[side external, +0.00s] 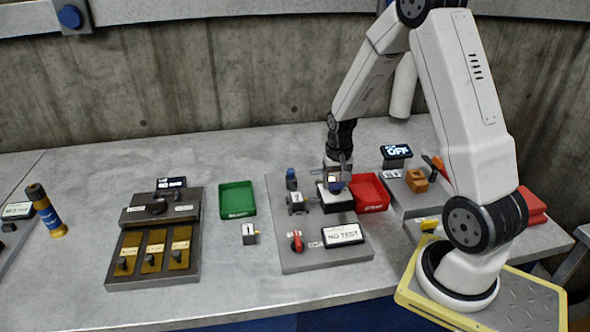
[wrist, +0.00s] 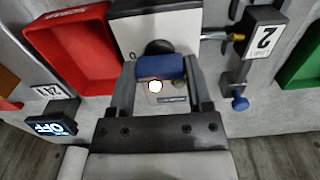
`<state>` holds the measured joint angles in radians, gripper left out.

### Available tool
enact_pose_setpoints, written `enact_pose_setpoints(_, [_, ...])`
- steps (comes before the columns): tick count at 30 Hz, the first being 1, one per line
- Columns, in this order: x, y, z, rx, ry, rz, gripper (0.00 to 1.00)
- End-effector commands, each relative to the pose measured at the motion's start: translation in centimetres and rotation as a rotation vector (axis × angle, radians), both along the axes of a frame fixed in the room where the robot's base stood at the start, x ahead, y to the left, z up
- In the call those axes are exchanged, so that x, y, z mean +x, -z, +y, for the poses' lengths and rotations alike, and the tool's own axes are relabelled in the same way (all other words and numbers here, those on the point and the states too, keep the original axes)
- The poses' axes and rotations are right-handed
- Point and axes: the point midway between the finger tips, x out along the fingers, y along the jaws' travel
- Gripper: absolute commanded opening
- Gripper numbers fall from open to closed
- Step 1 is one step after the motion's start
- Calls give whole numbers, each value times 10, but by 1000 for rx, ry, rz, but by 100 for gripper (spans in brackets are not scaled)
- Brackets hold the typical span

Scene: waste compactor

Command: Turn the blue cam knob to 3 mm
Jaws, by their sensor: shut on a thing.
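My gripper (side external: 337,172) points down at a small black-and-white unit (side external: 338,203) on the grey panel. In the wrist view my gripper (wrist: 162,72) has its two fingers on either side of a blue knob (wrist: 160,66), and it is shut on it. The knob sits in front of a dark round hub on the white face of the unit (wrist: 155,28). A "0" mark shows to the left of the hub. The rest of the scale is hidden or too small to read, so I cannot tell the knob's setting.
A red tray (side external: 369,192) stands close to the right of the unit. Another blue knob (side external: 291,174), a grey clamp-like part (side external: 297,203) and a red knob (side external: 296,241) are to the left. A "NO TEST" display (side external: 343,235) is in front. A green tray (side external: 237,200) lies further left.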

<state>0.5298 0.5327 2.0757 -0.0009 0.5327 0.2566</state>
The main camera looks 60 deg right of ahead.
Motion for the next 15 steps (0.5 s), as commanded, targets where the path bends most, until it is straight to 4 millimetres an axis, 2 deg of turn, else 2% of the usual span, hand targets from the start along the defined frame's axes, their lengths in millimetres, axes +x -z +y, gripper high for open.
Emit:
enact_pose_setpoints(8, [0,0,0,0,-19,0,6])
enact_pose_setpoints(15, [0,0,0,1,-102,1,6])
